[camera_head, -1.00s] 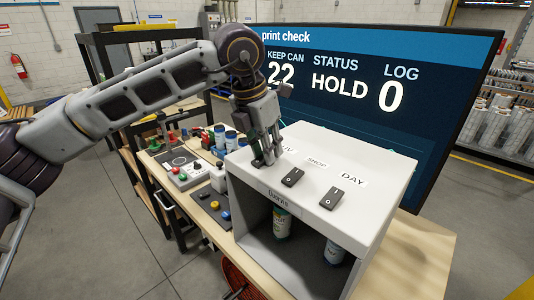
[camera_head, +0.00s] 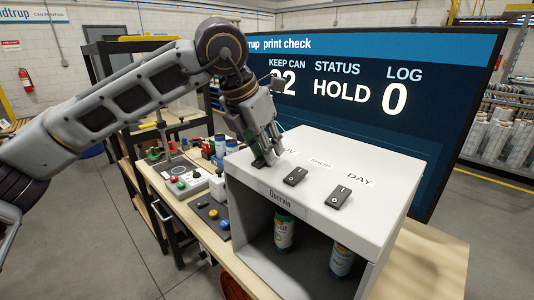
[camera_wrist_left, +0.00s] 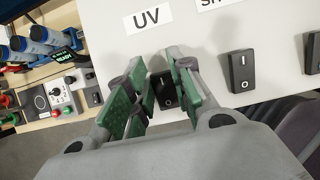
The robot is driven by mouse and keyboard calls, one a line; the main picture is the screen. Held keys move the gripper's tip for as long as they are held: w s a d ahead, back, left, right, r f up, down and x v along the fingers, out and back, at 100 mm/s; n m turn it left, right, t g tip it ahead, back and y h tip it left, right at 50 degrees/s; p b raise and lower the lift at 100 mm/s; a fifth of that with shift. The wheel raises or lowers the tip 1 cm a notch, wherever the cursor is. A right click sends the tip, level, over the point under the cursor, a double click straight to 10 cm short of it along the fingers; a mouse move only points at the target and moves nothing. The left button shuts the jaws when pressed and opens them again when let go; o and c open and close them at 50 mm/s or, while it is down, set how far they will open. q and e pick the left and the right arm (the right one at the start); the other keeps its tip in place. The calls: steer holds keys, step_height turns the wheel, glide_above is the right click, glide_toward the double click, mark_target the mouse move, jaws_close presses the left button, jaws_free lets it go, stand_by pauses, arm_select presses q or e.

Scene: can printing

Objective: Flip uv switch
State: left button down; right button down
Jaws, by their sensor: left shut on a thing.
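The UV switch (camera_wrist_left: 165,90) is a small black rocker beside the UV label (camera_wrist_left: 147,18) in the left wrist view. It also shows as a dark shape (camera_head: 259,165) at the fingertips in the head view. My left gripper (camera_wrist_left: 152,92) is shut on it, with a green-padded finger on each side. In the head view the left gripper (camera_head: 267,150) reaches down to the white box top and partly hides the UV label. The SHOP switch (camera_head: 295,176) and DAY switch (camera_head: 340,196) stand to the right, untouched. My right gripper is not in view.
The white box (camera_head: 360,222) stands on a wooden table, with spray cans (camera_head: 284,230) in its open front. A control panel (camera_head: 180,180) with buttons lies to the left. A large screen (camera_head: 420,110) reading HOLD stands behind the box.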

arm_select(q)
steer(key=shift+r, duration=0.2)
steer(key=c, duration=1.6)
jaws_free()
steer(key=shift+c, duration=0.2)
steer(key=o, duration=0.4)
steer(key=shift+f, duration=0.1)
steer(key=v, duration=1.2)
steer(key=shift+s+a, duration=0.1)
steer(key=shift+a, duration=0.05)
steer(key=shift+f, duration=0.1)
